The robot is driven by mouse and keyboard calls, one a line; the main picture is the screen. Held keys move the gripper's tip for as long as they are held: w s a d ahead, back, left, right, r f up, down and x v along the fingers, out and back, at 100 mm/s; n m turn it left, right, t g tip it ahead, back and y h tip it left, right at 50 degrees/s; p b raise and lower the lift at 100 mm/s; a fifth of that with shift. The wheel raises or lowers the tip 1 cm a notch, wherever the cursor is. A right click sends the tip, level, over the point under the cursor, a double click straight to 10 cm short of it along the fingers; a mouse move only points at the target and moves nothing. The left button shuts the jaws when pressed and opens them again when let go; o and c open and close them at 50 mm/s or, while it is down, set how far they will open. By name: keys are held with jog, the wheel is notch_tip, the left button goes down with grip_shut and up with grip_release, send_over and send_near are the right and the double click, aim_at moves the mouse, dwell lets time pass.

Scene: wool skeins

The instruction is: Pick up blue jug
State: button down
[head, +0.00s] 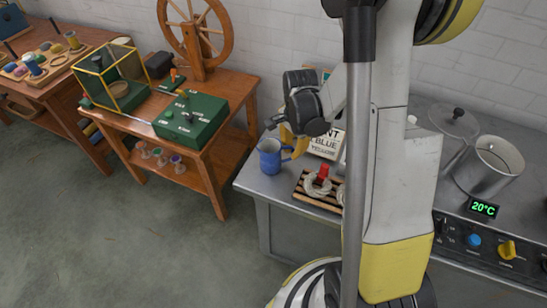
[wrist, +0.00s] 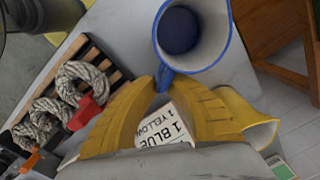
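The blue jug (head: 270,157) stands upright near the left corner of the grey counter in the head view. In the wrist view the blue jug (wrist: 215,62) is at top centre, with its pale inside and dark blue bottom showing. My gripper (wrist: 164,80) has its two yellow fingers drawn together, with the tips on either side of the jug's blue handle and seeming to touch it. In the head view my gripper (head: 288,138) is just right of the jug, at the handle side. No gap between jug and counter can be made out.
A yellow jug (wrist: 255,125) is close beside the right finger. A card reading blue and yellow (head: 328,143) stands behind. A wooden rack (head: 312,196) with rope skeins and red pieces lies to the right. A steel pot (head: 488,168) is farther right.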

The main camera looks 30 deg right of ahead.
jog(key=shift+r, duration=0.2)
dwell(0.5)
jog(key=shift+r+p, duration=0.5)
jog(key=shift+r, duration=0.3)
notch_tip(320, 180, up, 3)
jog(key=shift+s+d+f+p, duration=0.1)
jog(key=shift+s+f+p, duration=0.1)
jog(key=shift+p, duration=0.4)
jog(key=s+d+r+p, duration=0.1)
jog(key=s+d+r, duration=0.1)
jog(key=s, duration=0.3)
jog(key=s+d+r+p, duration=0.2)
jog(key=s+r, duration=0.2)
jog(key=s, duration=0.1)
jog(key=shift+d+r, duration=0.2)
jog(key=shift+d, duration=0.05)
